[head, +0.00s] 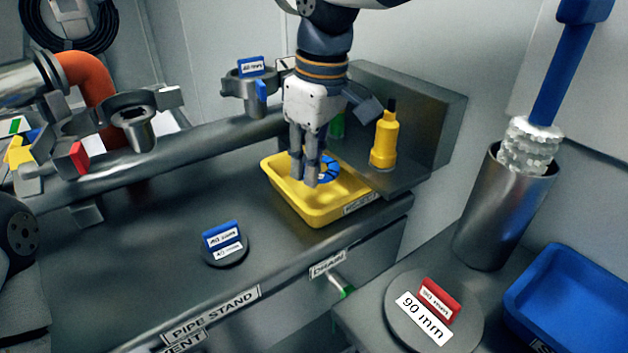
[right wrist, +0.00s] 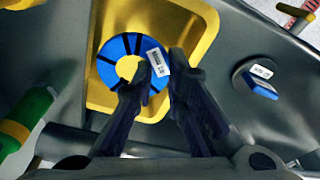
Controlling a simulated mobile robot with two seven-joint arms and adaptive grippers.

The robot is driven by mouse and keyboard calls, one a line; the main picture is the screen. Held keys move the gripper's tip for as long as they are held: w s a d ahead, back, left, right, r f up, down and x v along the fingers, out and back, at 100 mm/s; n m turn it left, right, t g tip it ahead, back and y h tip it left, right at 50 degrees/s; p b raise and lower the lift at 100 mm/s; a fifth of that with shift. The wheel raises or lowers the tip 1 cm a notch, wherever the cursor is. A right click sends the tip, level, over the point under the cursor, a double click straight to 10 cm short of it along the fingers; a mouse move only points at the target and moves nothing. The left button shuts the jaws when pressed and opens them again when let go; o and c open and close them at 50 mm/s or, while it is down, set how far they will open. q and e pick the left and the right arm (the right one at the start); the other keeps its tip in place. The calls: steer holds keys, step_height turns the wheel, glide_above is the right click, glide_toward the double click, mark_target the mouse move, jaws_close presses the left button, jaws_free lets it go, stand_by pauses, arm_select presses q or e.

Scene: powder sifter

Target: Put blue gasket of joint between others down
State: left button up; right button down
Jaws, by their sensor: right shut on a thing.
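The blue gasket (head: 329,171) is a segmented ring with a white label tab. It is over the yellow tray (head: 299,211), and the right wrist view shows the ring (right wrist: 107,71) against the yellow tray floor. My right gripper (head: 311,180) points down into the tray and is shut on the gasket at its label tab, as seen between the fingers (right wrist: 158,68) in the right wrist view. I cannot tell whether the ring touches the tray floor.
A blue-tagged round disc (head: 225,250) sits on the pipe stand left of the tray. A yellow bottle (head: 384,137) stands behind the tray. A pipe with an orange elbow (head: 88,78) lies left. A blue tray (head: 570,300) is at right.

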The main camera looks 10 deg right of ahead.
mark_target(311, 197)
steer(key=shift+w+d+f, duration=0.2)
steer(key=shift+w+f, duration=0.35)
steer(key=shift+f, duration=0.15)
steer(key=shift+w+d+f, duration=0.1)
steer(key=shift+w+f, duration=0.05)
steer(key=shift+f, duration=0.7)
steer(key=shift+w+d+f, duration=0.1)
steer(key=shift+f, duration=0.75)
steer(key=shift+f, duration=0.2)
steer(key=c, duration=1.9)
jaws_free()
steer(key=r, duration=0.8)
steer(key=s+d+r, duration=0.1)
steer(key=r, duration=0.3)
steer(key=shift+r, duration=0.15)
steer(key=shift+a, duration=0.1)
